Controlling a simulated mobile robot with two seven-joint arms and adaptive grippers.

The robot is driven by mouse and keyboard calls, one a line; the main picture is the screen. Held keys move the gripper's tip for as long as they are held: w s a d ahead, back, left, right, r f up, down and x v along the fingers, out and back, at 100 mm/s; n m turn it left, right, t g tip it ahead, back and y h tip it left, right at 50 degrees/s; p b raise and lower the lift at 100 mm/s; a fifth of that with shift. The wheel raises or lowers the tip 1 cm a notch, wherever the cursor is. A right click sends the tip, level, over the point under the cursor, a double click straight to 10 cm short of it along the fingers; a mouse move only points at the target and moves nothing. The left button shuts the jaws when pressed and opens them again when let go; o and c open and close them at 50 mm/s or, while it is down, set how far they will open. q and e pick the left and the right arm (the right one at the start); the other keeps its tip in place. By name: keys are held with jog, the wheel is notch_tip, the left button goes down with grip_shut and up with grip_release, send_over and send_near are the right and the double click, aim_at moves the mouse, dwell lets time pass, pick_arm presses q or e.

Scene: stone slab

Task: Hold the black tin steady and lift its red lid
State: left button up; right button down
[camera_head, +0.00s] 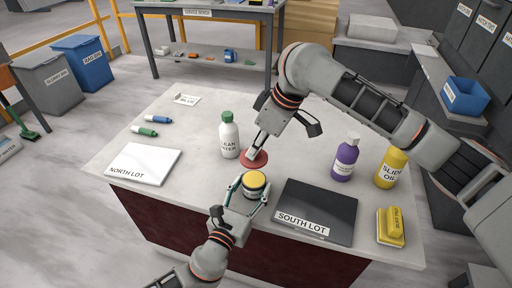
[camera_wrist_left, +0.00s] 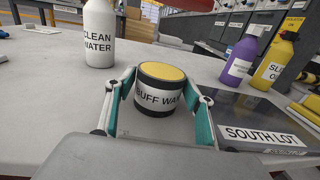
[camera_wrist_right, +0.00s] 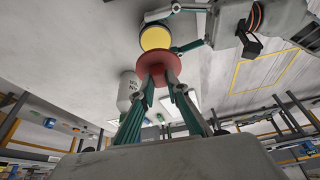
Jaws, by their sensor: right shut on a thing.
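The black tin (camera_head: 252,192), labelled BUFF WAX, stands upright on the slab with its yellow top surface uncovered. It also shows in the left wrist view (camera_wrist_left: 158,97). My left gripper (camera_head: 252,191) is open around the tin, one finger on each side; whether a finger touches it is unclear. The red lid (camera_head: 262,161) is off the tin, behind it in the head view. My right gripper (camera_head: 252,154) is shut on this lid. In the right wrist view the lid (camera_wrist_right: 158,67) is between the fingertips, beside the tin's yellow top.
A white CLEAN WATER bottle (camera_head: 229,140) stands close left of the lid. A dark SOUTH LOT board (camera_head: 318,208) lies right of the tin. Purple (camera_head: 345,160) and yellow (camera_head: 391,168) bottles stand farther right. A white NORTH LOT board (camera_head: 145,165) lies left, with clear slab between.

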pick_arm(q)
jog(key=shift+o, duration=0.6)
jog(key=shift+s, duration=0.1)
jog(key=shift+s+a, duration=0.15)
jog(key=shift+s, duration=0.25)
jog(key=v, duration=1.1)
